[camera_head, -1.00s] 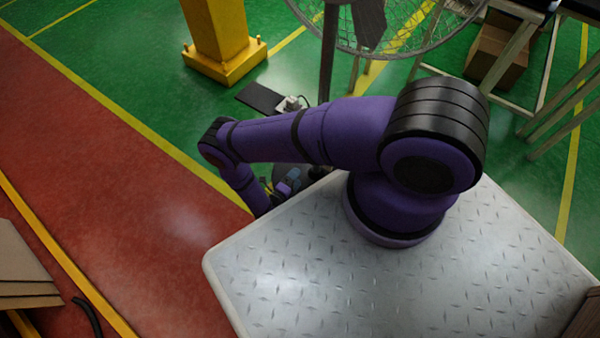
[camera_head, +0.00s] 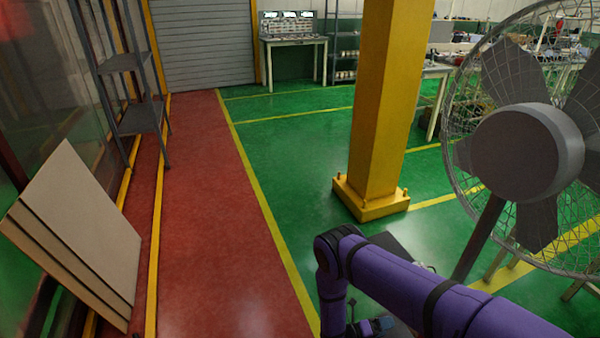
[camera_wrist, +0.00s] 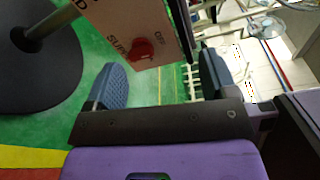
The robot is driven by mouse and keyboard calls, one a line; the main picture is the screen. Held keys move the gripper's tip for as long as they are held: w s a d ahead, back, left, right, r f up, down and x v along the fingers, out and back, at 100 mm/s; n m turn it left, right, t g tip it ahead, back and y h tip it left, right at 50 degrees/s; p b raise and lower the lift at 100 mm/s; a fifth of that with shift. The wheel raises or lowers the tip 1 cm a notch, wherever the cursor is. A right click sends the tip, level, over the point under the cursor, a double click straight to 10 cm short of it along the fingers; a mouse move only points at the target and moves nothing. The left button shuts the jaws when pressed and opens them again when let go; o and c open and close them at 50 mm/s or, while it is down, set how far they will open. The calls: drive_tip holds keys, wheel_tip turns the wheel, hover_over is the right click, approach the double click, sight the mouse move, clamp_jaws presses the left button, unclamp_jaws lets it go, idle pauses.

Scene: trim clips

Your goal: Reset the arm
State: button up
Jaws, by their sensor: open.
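My purple arm (camera_head: 400,290) reaches in from the lower right of the head view, bent down at its far joint. My gripper (camera_wrist: 162,84) shows in the wrist view with its two blue-grey fingers wide apart. Nothing is held between them; green floor and part of a panel show behind the gap. In the head view the gripper end is small and low, partly cut off by the bottom edge.
A grey caged fan (camera_head: 530,145) stands close on the right of my arm. A yellow pillar (camera_head: 385,110) stands beyond it. A panel with a red knob (camera_wrist: 145,50) is near the fingers. Boards (camera_head: 80,230) lean at left. The red walkway (camera_head: 205,200) is clear.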

drive_tip(key=w+a+r+m+g, duration=0.25)
drive_tip(key=w+r+m, duration=0.4)
drive_tip(key=r, duration=0.55)
drive_tip(key=w+d+r+m+g+y, duration=0.15)
drive_tip(key=r+m+y, duration=0.4)
drive_tip(key=r, duration=1.35)
drive_tip(key=w+d+r+m+g+y, duration=0.1)
drive_tip(key=w+r+m+g+y, duration=0.15)
drive_tip(key=r+m, duration=1.1)
drive_tip(key=s+d+r+m+t+y, duration=0.15)
drive_tip(key=s+r, duration=0.25)
drive_tip(key=r, duration=0.4)
drive_tip(key=s+r+y, duration=0.2)
drive_tip(key=s+r, duration=0.2)
drive_tip(key=r, duration=0.4)
drive_tip(key=s+d+r+m+t+y, duration=0.1)
drive_tip(key=s+r, duration=0.4)
drive_tip(key=r, duration=0.3)
drive_tip(key=s+r+m+t+y, duration=0.2)
drive_tip(key=s+r+m+t, duration=0.1)
drive_tip(key=s, duration=0.6)
drive_tip(key=s+a+r+m+t+y, duration=0.1)
drive_tip(key=s+r+m, duration=0.4)
drive_tip(key=s, duration=0.5)
drive_tip(key=shift+t+y, duration=0.75)
drive_tip(key=shift+t, duration=0.15)
